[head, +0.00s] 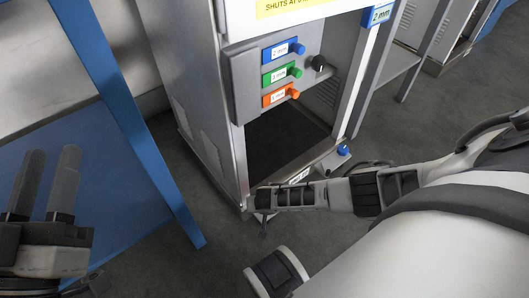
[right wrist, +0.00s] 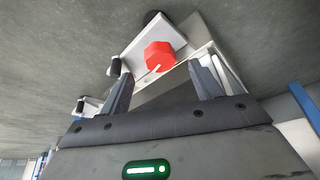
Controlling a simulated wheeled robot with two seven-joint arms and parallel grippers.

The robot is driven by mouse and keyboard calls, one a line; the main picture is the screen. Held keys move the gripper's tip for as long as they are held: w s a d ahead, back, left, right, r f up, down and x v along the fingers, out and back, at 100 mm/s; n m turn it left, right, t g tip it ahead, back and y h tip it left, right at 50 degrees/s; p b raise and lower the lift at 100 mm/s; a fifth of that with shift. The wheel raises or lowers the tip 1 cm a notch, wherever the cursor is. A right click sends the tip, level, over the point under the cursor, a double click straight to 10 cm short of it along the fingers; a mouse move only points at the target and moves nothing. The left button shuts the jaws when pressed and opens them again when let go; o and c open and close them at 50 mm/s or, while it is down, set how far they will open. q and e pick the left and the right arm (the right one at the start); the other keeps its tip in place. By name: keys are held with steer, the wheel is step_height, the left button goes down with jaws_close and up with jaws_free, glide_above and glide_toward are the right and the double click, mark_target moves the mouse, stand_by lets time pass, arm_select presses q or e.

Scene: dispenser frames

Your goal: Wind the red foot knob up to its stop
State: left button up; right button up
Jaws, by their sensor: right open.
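The red foot knob (right wrist: 159,56) shows in the right wrist view, faceted, with a small pale mark at its lower edge. It sits on a white bracket (right wrist: 128,53). My right gripper (right wrist: 160,72) is open, with its fingertips on either side of and just short of the knob; I cannot tell whether they touch it. In the head view my right gripper (head: 262,201) is low at the front corner of the dispenser frame (head: 207,100), and the red knob is hidden there. My left gripper (head: 44,185) is open and empty at the far left.
The dispenser carries a blue knob (head: 299,48), a green knob (head: 296,72), an orange knob (head: 292,93) and a black knob (head: 318,63). A blue foot knob (head: 343,150) sits at its right base. A blue post (head: 150,130) stands left. Grey floor (head: 170,262) is open in front.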

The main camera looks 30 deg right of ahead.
steer(key=b+x, duration=0.2)
steer(key=x, duration=0.1)
steer(key=shift+w+f, duration=0.15)
steer(key=shift+f, duration=0.15)
steer(key=shift+d, duration=0.1)
arm_select(q)
steer(key=r+m+h, duration=0.2)
steer(key=s+r+m+h, duration=0.1)
steer(key=m+h, duration=0.1)
steer(key=m, duration=0.1)
steer(key=r+m+h, duration=0.1)
steer(key=r+m, duration=0.1)
steer(key=shift+s+d+r+m+t+h, duration=0.15)
steer(key=shift+s+r+m+t+h, duration=0.15)
steer(key=shift+s+t+h, duration=0.1)
arm_select(e)
steer(key=c, duration=1)
